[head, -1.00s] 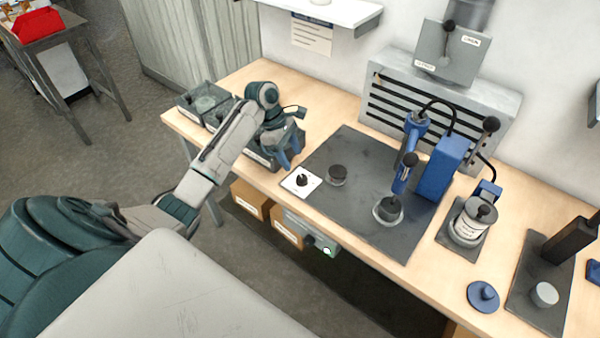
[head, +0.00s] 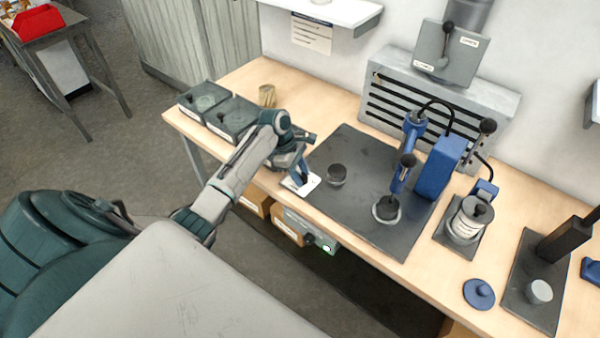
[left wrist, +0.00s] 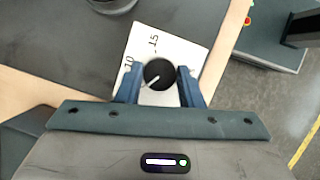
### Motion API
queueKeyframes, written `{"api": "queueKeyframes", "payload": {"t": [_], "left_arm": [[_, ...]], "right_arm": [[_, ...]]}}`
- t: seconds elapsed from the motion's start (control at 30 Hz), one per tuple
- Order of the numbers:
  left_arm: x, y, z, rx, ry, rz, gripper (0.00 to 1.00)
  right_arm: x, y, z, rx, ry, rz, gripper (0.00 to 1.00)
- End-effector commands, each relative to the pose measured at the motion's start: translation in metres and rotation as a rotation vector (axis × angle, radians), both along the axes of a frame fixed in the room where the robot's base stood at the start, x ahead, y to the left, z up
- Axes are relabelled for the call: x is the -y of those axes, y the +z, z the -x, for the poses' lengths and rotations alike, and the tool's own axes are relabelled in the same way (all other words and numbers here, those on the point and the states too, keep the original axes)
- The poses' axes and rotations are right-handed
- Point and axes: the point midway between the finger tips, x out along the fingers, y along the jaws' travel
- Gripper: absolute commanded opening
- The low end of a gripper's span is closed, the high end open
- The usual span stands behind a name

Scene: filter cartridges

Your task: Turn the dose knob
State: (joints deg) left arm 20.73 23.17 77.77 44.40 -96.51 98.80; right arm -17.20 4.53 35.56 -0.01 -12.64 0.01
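The dose knob (left wrist: 159,74) is a black round knob with a white pointer line, on a white plate (left wrist: 170,48) with printed numbers such as 10 and 15. In the left wrist view its pointer is toward the lower left. My left gripper (left wrist: 161,84) is open, with one blue finger on each side of the knob; whether they touch it I cannot tell. In the head view my left gripper (head: 298,181) is over the white plate (head: 314,182) at the bench's front edge, and hides the knob. My right gripper is not in view.
A dark mat (head: 345,220) beside the plate carries a dark round piece (head: 337,173) and a blue lever press (head: 436,168). Two grey bins (head: 203,101) and a small tan cup (head: 267,95) stand at the bench's left. A blue lid (head: 479,293) lies at the right.

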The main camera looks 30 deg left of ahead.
Motion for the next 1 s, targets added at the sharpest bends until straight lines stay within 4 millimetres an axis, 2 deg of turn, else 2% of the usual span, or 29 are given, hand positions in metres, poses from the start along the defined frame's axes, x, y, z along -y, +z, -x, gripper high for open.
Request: {"api": "queueKeyframes", "payload": {"t": [0.07,0.47,1.0], "left_arm": [[0.000,0.000,0.000,-0.001,0.000,0.000,0.11],[0.000,0.003,0.000,-0.004,-0.072,0.002,0.11],[0.001,0.004,-0.004,-0.003,-0.526,0.003,0.11]], "right_arm": [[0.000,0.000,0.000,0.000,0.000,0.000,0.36],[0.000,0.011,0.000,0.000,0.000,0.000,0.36],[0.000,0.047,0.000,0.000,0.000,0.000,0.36]]}}
